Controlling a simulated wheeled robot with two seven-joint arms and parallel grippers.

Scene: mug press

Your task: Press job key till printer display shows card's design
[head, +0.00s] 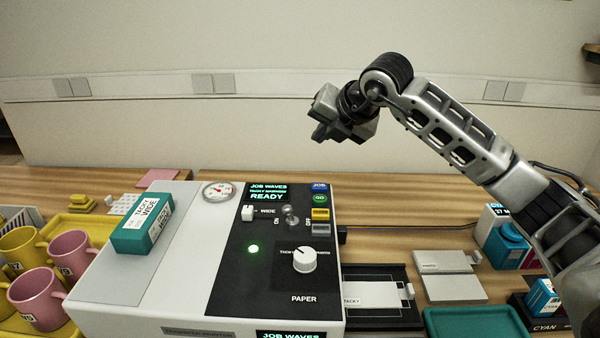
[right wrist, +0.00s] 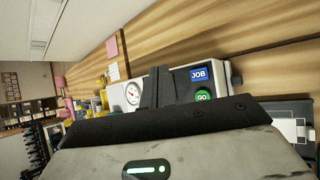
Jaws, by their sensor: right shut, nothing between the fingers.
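The printer (head: 190,290) is a white box with a black panel. Its display (head: 268,193) reads "JOB WAVES", a small middle line and "READY". The blue JOB key (head: 319,187) sits at the panel's top right, above the green GO key (head: 319,198). The right wrist view also shows the JOB key (right wrist: 199,75) and the GO key (right wrist: 203,95). My right gripper (head: 325,133) is shut and empty, raised above and behind the printer, apart from the keys. In its wrist view the fingers (right wrist: 157,88) show left of the JOB key. My left gripper is not in view. I cannot make out a design card.
A teal box marked TACKY WIDE (head: 142,226) lies on the printer's left top. Yellow and pink mugs (head: 70,255) stand at the left. A black tray (head: 385,318), a grey plate (head: 450,275), a teal tray (head: 475,322) and cyan ink boxes (head: 543,298) are at the right.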

